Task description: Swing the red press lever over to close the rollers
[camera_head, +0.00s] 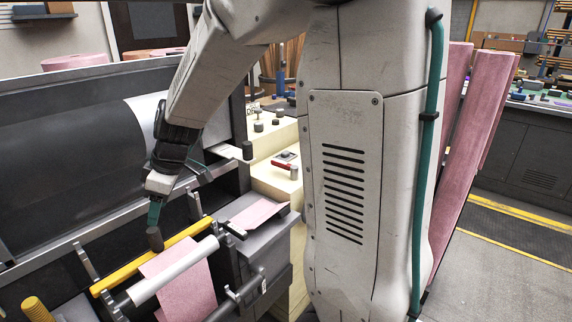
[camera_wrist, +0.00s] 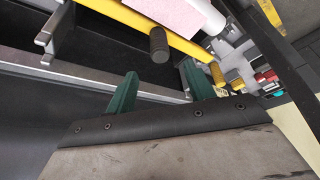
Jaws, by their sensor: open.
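A small red lever (camera_head: 285,166) lies on the cream housing to the right of the rollers. A red piece that looks like it also shows in the wrist view (camera_wrist: 265,77), at the right. The white roller (camera_head: 175,272) has pink felt (camera_head: 188,292) under and around it, beside a yellow bar (camera_head: 150,262). My gripper (camera_head: 164,203) is above the yellow bar, left of the red lever and apart from it. In the wrist view its two green fingers (camera_wrist: 160,84) are spread with nothing between them. A dark cylindrical knob (camera_wrist: 158,45) is just beyond them.
A large dark drum (camera_head: 80,150) fills the left side behind a metal rail. Dark knobs (camera_head: 247,150) stand on the cream housing near the lever. Tall pink felt rolls (camera_head: 478,120) stand at the right. Floor at the far right is clear.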

